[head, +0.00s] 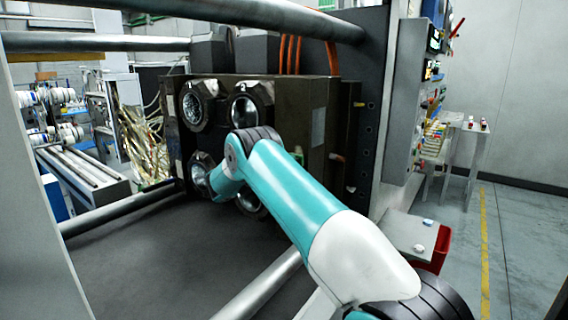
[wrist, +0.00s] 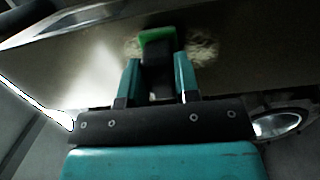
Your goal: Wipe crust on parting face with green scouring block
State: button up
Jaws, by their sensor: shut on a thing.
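In the wrist view my gripper (wrist: 157,65) is shut on the scouring block, its two teal fingers on either side of it. The block has a dark body and a green edge (wrist: 156,33) at its far end. A pale, rough crust patch (wrist: 203,51) shows on the parting face (wrist: 62,68), to the right of the block and a little to its left. The block covers the middle of the patch. I cannot tell whether it touches the face. In the head view the mould (head: 318,97) shows several round cavities; my arm hides the gripper, block and crust.
Steel tie bars (head: 130,209) run across below and above the mould. A shiny round cavity (wrist: 278,124) is right of my gripper in the wrist view. A small grey table (head: 408,232) with small items and a red bin (head: 437,255) stand outside the machine at right.

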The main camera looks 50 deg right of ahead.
jog(key=shift+s+d, duration=0.15)
jog(key=shift+s, duration=1.4)
jog(key=shift+r+p, duration=0.55)
jog(key=shift+r, duration=0.25)
jog(key=w+b, duration=0.2)
jog(key=w, duration=0.5)
jog(key=shift+w+a, duration=0.3)
jog(key=shift+a, duration=0.1)
jog(key=shift+s+a, duration=0.15)
jog(key=shift+a, duration=1.35)
jog(key=shift+f, duration=0.1)
